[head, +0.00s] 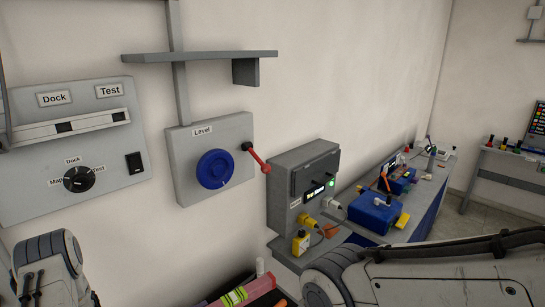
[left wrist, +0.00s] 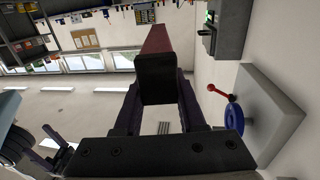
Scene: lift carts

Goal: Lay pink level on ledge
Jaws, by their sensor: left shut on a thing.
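My left gripper (left wrist: 158,98) is shut on a long bar with a black end cap, and its dark pinkish-red body (left wrist: 158,40) reaches away from the camera. I take it as the pink level. In the head view a pink bar with a yellow-green vial (head: 237,296) shows at the bottom edge, partly cut off. Whether it is the same bar I cannot tell. The grey ledge (head: 200,57) is fixed to the wall at the upper middle, and its top looks bare. My right gripper is out of view; only its arm shows.
Below the ledge is a grey panel marked Level, with a blue knob (head: 215,169) and a red lever (head: 257,158) sticking out. A switch panel (head: 75,150) is at left. A grey box (head: 303,185) and a cluttered bench (head: 425,195) stand at right.

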